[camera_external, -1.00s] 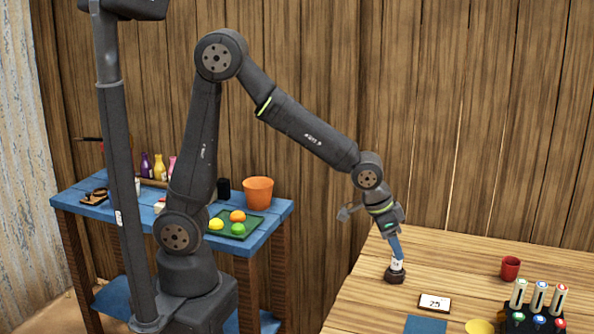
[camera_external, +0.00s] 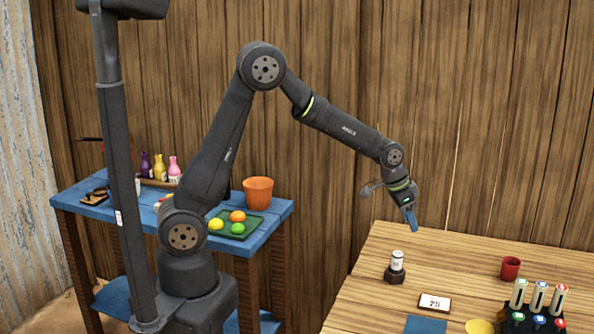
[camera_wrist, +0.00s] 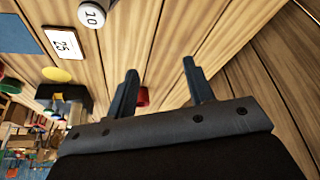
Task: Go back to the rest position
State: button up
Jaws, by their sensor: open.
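My gripper (camera_external: 411,218) is open and empty, in the air above the back of the wooden table (camera_external: 460,262). In the wrist view its two fingers (camera_wrist: 160,85) stand apart with nothing between them. A white cylinder (camera_external: 397,261) stands upright on a dark base (camera_external: 394,276) below and left of my gripper.
A card (camera_external: 434,302) reading 25, a blue mat (camera_external: 425,324), a yellow disc (camera_external: 479,326), a red cup (camera_external: 510,267) and a dark rack (camera_external: 533,318) of several cylinders are on the table. A blue side table (camera_external: 274,223) holds an orange pot (camera_external: 258,192), bottles and a green tray.

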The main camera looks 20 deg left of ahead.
jog(key=w+a+f, duration=0.2)
jog(key=w+f, duration=0.1)
jog(key=w, duration=0.6)
jog(key=shift+w+a+f, duration=0.15)
jog(key=shift+w+a, duration=0.1)
jog(key=s+d+r, duration=0.1)
jog(key=s+r, duration=0.1)
jog(key=s, duration=0.7)
jog(key=s+d+r, duration=0.2)
jog(key=s, duration=0.8)
jog(key=shift+s+r, duration=0.3)
jog(key=shift+r, duration=0.05)
jog(key=shift+w, duration=0.1)
